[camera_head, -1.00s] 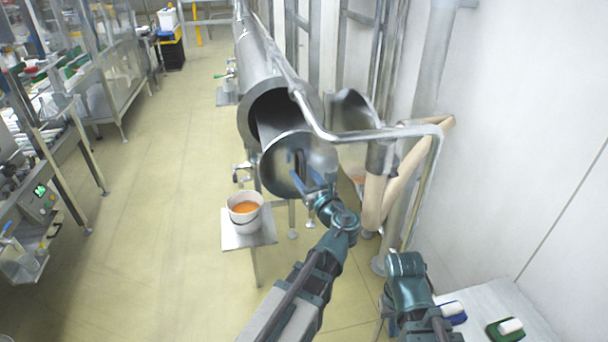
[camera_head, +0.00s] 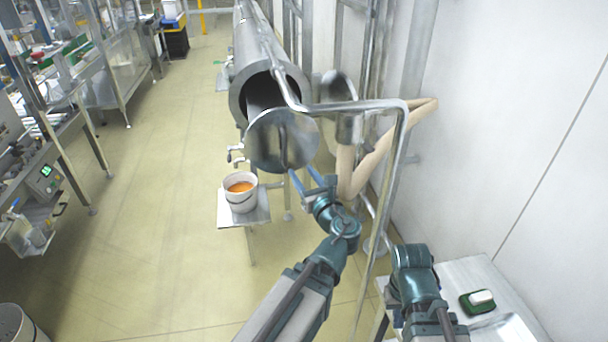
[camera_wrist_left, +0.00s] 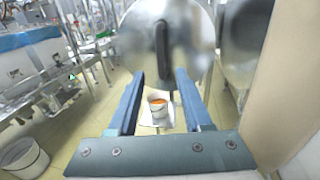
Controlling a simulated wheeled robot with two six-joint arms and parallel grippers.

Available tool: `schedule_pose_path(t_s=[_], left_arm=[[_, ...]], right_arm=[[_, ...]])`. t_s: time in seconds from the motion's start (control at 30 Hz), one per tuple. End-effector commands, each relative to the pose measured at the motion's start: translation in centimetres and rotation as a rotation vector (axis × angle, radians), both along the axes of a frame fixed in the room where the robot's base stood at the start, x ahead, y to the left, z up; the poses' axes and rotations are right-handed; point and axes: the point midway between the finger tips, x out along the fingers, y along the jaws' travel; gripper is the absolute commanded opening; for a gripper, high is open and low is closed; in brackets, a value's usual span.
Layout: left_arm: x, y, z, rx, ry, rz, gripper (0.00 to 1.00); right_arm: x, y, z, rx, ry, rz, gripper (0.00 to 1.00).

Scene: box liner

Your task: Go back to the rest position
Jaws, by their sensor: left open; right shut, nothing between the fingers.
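My left gripper (camera_head: 303,173) is open and empty, just below and in front of a round metal lid (camera_head: 265,142) in the head view. In the left wrist view its two blue fingers (camera_wrist_left: 160,82) stand apart. The lid (camera_wrist_left: 187,40) and its dark upright handle (camera_wrist_left: 162,48) show beyond the fingertips, and no contact is visible. My right arm (camera_head: 413,275) shows at the lower right, but its gripper is out of sight.
A white bucket (camera_head: 240,200) with orange contents stands on a small metal stand (camera_head: 232,219). A metal rail (camera_head: 403,135) and beige pipe (camera_head: 372,160) are close right of my left gripper. A table (camera_head: 465,272) holds a green item (camera_head: 477,303).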

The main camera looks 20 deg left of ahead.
Motion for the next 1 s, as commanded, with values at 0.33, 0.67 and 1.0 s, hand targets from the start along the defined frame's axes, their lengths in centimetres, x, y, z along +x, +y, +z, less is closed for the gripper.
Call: schedule_pose_path(t_s=[0.33, 0.67, 1.0], left_arm=[[-0.2, 0.0, -0.5, -0.051, -0.016, 0.010, 0.50], [-4.1, -2.2, -9.9, -0.824, -0.244, 0.297, 0.50], [-11.8, -11.4, -19.4, -1.503, -0.414, 0.952, 0.50]], right_arm=[[0.0, 0.0, 0.0, 0.000, 0.000, 0.000, 0.00], [0.0, 0.0, 0.0, 0.000, 0.000, 0.000, 0.00], [0.0, 0.0, 0.0, 0.000, 0.000, 0.000, 0.00]])
